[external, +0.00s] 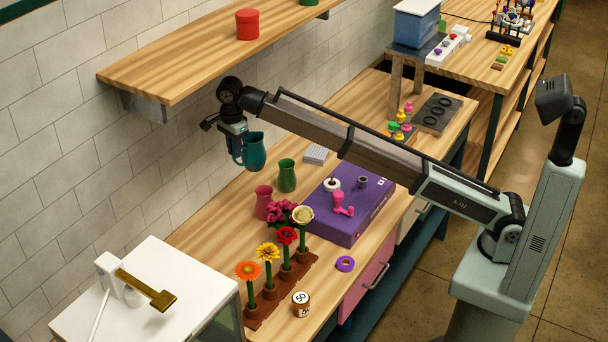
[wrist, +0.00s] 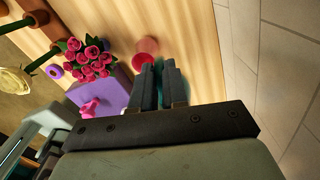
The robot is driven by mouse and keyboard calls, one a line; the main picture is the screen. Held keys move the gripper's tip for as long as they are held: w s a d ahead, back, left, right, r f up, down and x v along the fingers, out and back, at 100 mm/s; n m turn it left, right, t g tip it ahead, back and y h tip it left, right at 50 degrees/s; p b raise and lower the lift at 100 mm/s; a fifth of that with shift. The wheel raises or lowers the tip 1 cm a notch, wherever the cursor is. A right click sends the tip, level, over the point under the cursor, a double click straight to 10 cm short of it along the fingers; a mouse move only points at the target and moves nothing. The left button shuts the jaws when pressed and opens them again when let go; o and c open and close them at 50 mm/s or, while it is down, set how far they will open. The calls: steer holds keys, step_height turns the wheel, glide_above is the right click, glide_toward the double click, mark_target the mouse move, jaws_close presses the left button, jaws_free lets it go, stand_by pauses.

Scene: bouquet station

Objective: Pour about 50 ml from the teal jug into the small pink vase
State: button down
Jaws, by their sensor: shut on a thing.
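The teal jug (external: 253,152) is in the air above the bench in the external view, roughly upright. My gripper (external: 238,152) is shut on it at its left side, where the handle is. In the wrist view my gripper's fingers (wrist: 165,88) are close together, and the jug is mostly hidden. The small pink vase (external: 264,203) stands on the bench below the jug, nearer the camera, behind the flowers. It also shows in the wrist view (wrist: 147,46), just beyond the fingertips. I cannot see the liquid in either vessel.
A green vessel (external: 287,176) stands close to the pink vase. Flowers in a brown rack (external: 256,318) stand in front, with a jar (external: 301,304) beside them. A purple box (external: 336,231) lies to the right. A wooden shelf (external: 170,72) overhangs at the upper left.

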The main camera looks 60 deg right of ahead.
mark_target(254, 155)
steer(key=s+a, duration=0.2)
steer(key=a, duration=1.2)
step_height(254, 155, down, 16)
steer(key=shift+a+r, duration=0.25)
steer(key=shift+a, duration=0.1)
steer(key=shift+d+r, duration=0.1)
steer(key=shift+d, duration=0.05)
steer(key=s+d+r+t+y, duration=0.2)
steer(key=s+d+r+y, duration=0.1)
steer(key=d+r+y, duration=0.7)
steer(key=shift+d+t+y, duration=0.4)
steer(key=shift+d+y, duration=0.8)
steer(key=shift+d, duration=0.05)
steer(key=shift+s+d+r+y, duration=0.1)
steer(key=shift+d+r+y, duration=0.1)
steer(key=shift+d+y, duration=0.55)
steer(key=shift+s+d+r+t+y+p, duration=0.15)
steer(key=shift+d+t+y, duration=0.05)
steer(key=shift+d+y, duration=0.25)
steer(key=shift+s+d+r+t+y+p, duration=0.1)
steer(key=shift+d+t+y+p, duration=0.15)
steer(key=shift+d, duration=0.3)
stand_by(1.4)
